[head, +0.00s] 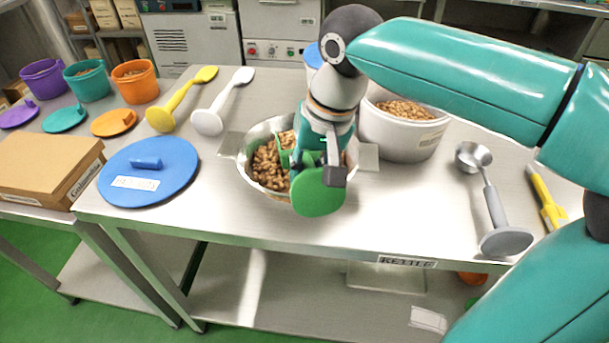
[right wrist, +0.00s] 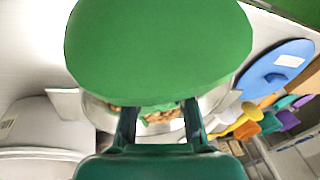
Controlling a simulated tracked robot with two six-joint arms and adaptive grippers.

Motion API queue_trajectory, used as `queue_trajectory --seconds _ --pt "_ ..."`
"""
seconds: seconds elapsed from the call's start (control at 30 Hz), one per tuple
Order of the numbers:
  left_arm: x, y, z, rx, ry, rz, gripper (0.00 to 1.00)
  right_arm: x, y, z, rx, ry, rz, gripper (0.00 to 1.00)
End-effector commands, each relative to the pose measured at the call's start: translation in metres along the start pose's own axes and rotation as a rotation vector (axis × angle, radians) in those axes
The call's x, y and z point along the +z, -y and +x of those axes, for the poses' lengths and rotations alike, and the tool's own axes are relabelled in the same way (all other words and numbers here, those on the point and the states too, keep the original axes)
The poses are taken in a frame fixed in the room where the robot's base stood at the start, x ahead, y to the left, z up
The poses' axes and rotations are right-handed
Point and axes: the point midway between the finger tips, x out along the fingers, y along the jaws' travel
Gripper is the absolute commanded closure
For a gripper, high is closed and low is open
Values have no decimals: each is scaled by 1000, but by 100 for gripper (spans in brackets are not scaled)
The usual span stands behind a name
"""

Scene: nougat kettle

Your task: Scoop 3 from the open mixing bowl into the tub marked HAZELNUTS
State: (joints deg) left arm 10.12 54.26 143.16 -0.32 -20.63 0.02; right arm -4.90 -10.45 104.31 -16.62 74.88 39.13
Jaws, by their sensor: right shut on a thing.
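The steel mixing bowl (head: 262,178) stands open at the middle of the table, with brown nut-like pieces (head: 268,165) in it. My right gripper (head: 318,158) is over the bowl, shut on a green scoop whose round green disc (head: 318,192) faces the front. The disc also fills the top of the right wrist view (right wrist: 160,45). The scoop's lower end is hidden, so I cannot tell whether it holds anything. A white tub (head: 400,135) with brown pieces inside stands behind and right of the bowl, partly behind my arm. Its label is unreadable. My left gripper is not in view.
A blue lid (head: 175,180) with a blurred label lies left of the bowl, beside a cardboard box (head: 45,165). Yellow (head: 180,100) and white (head: 218,105) scoops lie behind. Purple, teal and orange (head: 135,82) buckets stand back left. A grey scoop (head: 493,205) lies right.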

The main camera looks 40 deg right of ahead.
Motion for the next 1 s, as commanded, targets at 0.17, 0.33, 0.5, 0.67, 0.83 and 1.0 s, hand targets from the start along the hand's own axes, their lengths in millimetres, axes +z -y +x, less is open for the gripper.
queue_trajectory --seconds 0.17,0.33,0.5,0.67,0.83,1.0 --pt "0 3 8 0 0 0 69 10 2 -14 -15 -119 -26 100" --pt "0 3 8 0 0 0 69 20 4 -27 -21 -195 -41 100" --pt "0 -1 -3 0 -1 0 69 22 6 -44 -23 -233 -42 100" --pt "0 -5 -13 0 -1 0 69 22 8 -58 -24 -247 -44 100" --pt "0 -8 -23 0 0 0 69 22 11 -71 -24 -261 -47 100" --pt "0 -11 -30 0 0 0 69 22 13 -80 -24 -272 -49 100"
